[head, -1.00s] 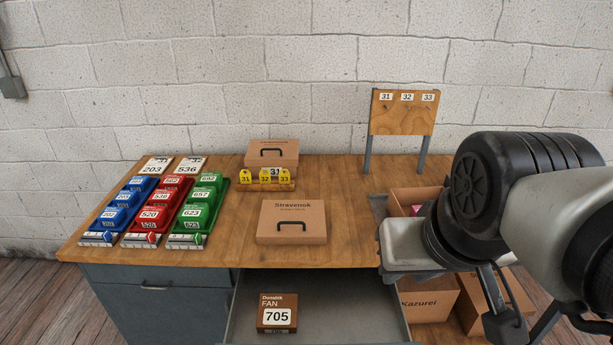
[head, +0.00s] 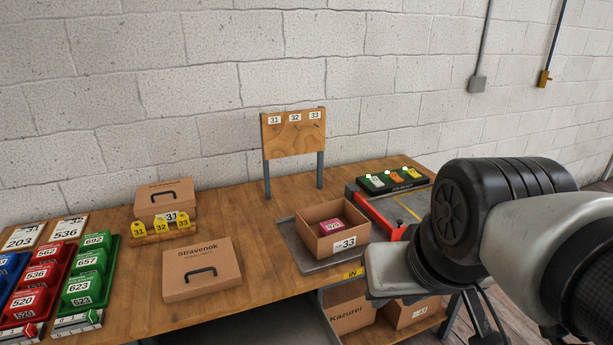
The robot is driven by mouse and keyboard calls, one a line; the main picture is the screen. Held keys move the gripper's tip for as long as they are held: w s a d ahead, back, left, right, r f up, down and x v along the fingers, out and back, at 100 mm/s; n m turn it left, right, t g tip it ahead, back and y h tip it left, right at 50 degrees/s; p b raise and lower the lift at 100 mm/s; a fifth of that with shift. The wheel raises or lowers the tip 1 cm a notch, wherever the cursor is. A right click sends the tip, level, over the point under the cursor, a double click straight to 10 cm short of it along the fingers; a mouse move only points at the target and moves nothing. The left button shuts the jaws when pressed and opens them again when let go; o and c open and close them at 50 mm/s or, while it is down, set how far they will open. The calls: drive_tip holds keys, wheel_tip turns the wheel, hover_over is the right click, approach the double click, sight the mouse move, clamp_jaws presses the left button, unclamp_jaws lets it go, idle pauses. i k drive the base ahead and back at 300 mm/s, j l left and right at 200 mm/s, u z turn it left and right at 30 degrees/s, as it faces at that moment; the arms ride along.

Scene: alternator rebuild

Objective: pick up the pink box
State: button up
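The small pink box (head: 331,226) with a white label lies inside an open cardboard box (head: 343,244) marked 33. That cardboard box stands on a grey tray (head: 293,245) at the right part of the wooden workbench. My arm fills the right of the head view, with its light grey part near the cardboard box's right side. My gripper's fingers are not visible, so I cannot see what they do.
A closed Stravenok box (head: 201,278) lies on the bench to the left, with yellow tags (head: 161,226) behind it. A board on posts (head: 293,135) stands behind. A red bar (head: 378,215) lies right of the cardboard box. Cardboard boxes sit below, including Kazurei (head: 347,312).

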sight(331, 227)
drive_tip(key=u, duration=0.25)
drive_tip(key=i+l+u, duration=0.1)
drive_tip(key=l+u, duration=0.7)
drive_tip(key=l, duration=0.15)
drive_tip(key=l+u, duration=0.2)
drive_tip(key=l, duration=1.45)
